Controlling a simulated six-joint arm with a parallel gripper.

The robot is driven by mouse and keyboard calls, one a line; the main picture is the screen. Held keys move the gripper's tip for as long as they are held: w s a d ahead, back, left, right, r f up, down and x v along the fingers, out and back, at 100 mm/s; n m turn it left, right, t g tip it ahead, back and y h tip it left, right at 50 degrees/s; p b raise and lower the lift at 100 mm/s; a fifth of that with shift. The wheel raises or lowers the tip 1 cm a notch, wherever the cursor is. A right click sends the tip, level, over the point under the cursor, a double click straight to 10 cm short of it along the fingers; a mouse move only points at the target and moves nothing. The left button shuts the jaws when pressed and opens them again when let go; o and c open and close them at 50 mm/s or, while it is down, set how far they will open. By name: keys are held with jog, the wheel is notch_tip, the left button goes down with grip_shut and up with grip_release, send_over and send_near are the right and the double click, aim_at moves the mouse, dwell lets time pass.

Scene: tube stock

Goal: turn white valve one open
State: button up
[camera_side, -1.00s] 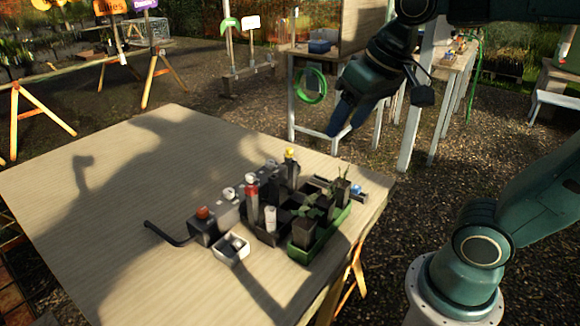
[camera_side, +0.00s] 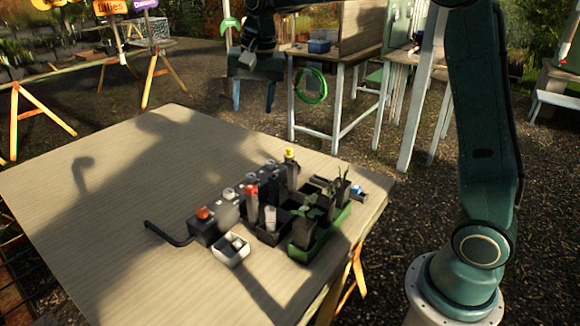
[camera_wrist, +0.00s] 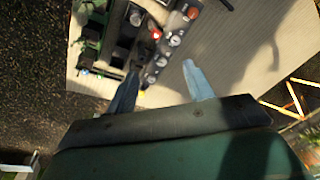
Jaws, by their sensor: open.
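A grey valve block (camera_side: 215,222) stands on the wooden table, with a row of round white valve knobs along its top. The white knob (camera_side: 228,193) nearest the orange-red knob (camera_side: 202,212) is plain in the side view. In the wrist view, white knobs (camera_wrist: 174,41) line up along the block beside a red knob (camera_wrist: 192,13). I cannot tell which is valve one or how far any is turned. My gripper (camera_side: 253,95) is open and empty, high above the table's far side. Its two fingers (camera_wrist: 160,88) are spread wide in the wrist view.
A black tube rack (camera_side: 268,236) with capped tubes and a green tray (camera_side: 325,233) of seedlings stand right of the block. A small white box (camera_side: 231,252) sits in front. A black bent pipe (camera_side: 165,235) sticks out left. The table's left half is clear.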

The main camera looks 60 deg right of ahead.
jog(key=w+d+f+m+g, duration=0.1)
jog(key=w+f+m, duration=0.2)
jog(key=w+f, duration=0.5)
jog(key=m+g, duration=0.1)
jog(key=m, duration=0.2)
send_over(228, 191)
notch_tip(228, 191, down, 9)
jog(key=shift+d, duration=0.1)
jog(key=shift+f, duration=0.15)
notch_tip(228, 191, down, 14)
jog(key=shift+r, duration=0.25)
jog(key=c, duration=1)
